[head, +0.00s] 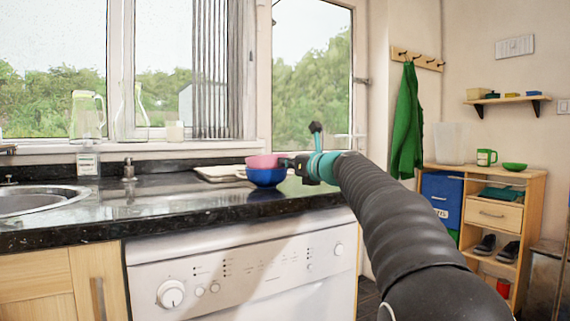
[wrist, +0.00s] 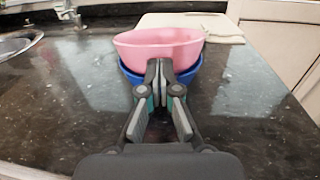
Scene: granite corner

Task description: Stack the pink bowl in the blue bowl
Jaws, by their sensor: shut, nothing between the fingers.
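The pink bowl (head: 264,161) sits inside the blue bowl (head: 267,177) on the dark granite counter. In the wrist view the pink bowl (wrist: 150,47) looks slightly tilted, and its rim stands above the blue bowl (wrist: 190,74). My gripper (wrist: 159,68) is shut with its fingertips together at the near side of the bowls. The fingers hide part of both bowls; I cannot tell whether they touch them. In the head view my gripper (head: 292,166) is just right of the bowls.
A pale board (head: 217,173) lies behind the bowls; it also shows in the wrist view (wrist: 222,24). A sink (head: 38,199) and a soap dispenser (head: 129,169) are to the left. The counter between sink and bowls is clear. A wooden shelf unit (head: 500,176) stands at the right.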

